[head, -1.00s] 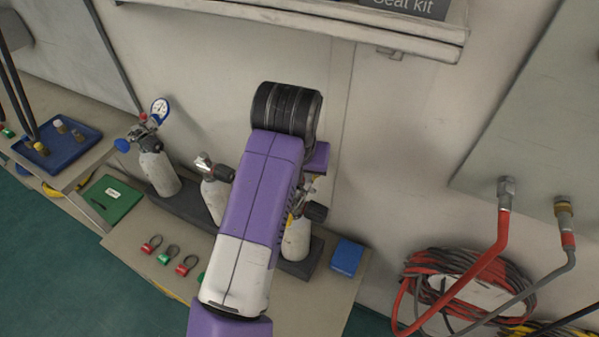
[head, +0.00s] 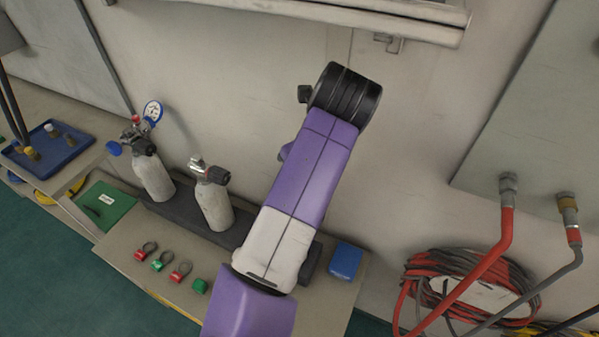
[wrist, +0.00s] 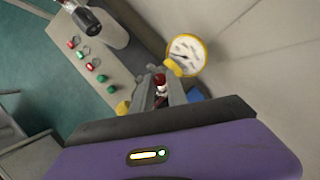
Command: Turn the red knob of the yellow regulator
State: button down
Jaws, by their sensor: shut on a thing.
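The yellow regulator shows in the wrist view by its yellow-rimmed gauge (wrist: 187,54) and a yellow part (wrist: 122,108) at the left. The red knob (wrist: 160,82) sits between my gripper's grey fingers (wrist: 160,92), which are shut on it. The rest of the regulator's body is hidden by the fingers and wrist. In the head view my arm hides the gripper, the regulator and the cylinder behind it.
Two grey cylinders stand in a dark rack: one with a blue-rimmed gauge regulator (head: 153,175), one with a bare valve (head: 213,204). Several coloured rings (head: 163,261) and a blue block (head: 345,260) lie on the bench (head: 118,250). Red hoses (head: 505,240) hang at the right.

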jog(key=shift+n, duration=0.3)
jog(key=c, duration=1.3)
grip_release()
jog(key=shift+r, duration=0.2)
jog(key=shift+v, duration=1.15)
jog(key=s+d+b, duration=0.1)
jog(key=s+d, duration=0.7)
jog(key=s, duration=0.1)
jog(key=shift+d, duration=0.2)
jog(key=shift+r, duration=0.15)
